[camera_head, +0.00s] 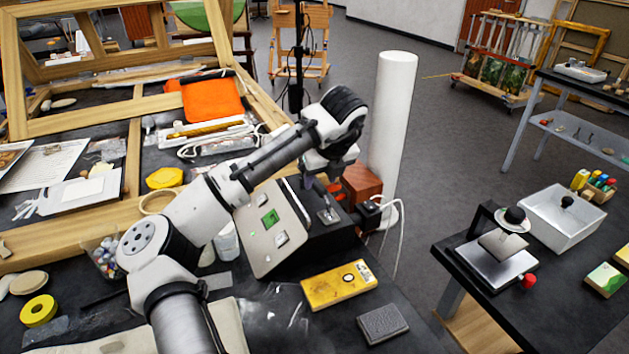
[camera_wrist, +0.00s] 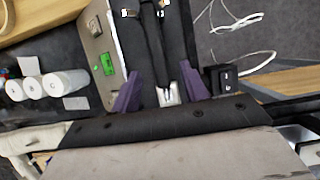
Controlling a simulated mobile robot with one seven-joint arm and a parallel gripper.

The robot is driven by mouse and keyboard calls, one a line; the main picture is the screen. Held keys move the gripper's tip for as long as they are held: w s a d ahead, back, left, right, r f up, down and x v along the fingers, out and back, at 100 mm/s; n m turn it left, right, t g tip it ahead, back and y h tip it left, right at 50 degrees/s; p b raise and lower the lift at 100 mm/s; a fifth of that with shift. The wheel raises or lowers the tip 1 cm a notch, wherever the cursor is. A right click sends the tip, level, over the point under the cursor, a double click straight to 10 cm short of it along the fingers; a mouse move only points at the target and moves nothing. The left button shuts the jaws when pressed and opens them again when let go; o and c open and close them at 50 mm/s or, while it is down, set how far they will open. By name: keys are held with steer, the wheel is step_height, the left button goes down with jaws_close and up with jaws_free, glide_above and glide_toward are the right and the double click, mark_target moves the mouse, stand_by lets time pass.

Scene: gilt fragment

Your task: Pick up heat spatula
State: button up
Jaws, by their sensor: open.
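The heat station (camera_head: 270,228), a box with a sloped pale panel and a green display, stands on the dark worktable. A small slim tool that looks like the heat spatula (camera_head: 327,213) lies on its black top, partly hidden by my arm. In the wrist view a slim dark handle (camera_wrist: 154,35) runs down the black top of the station, with a small pale piece (camera_wrist: 168,96) near its lower end. My gripper (camera_head: 318,183) is above the station. Its purple fingers are apart (camera_wrist: 158,85) on either side of the tool, and nothing is gripped. Contact cannot be told.
A red-brown block (camera_head: 361,184) and a black socket (camera_head: 369,213) with a white cable sit right behind the station. A white column (camera_head: 392,120) stands beyond. A yellow box (camera_head: 338,286) and a grey block (camera_head: 383,324) lie in front. Wooden frames (camera_head: 130,105) fill the left.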

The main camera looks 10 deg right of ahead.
mark_target(319, 184)
steer(key=shift+p+x, duration=0.5)
steer(key=shift+x, duration=1.5)
steer(key=shift+r, duration=0.1)
jaws_close()
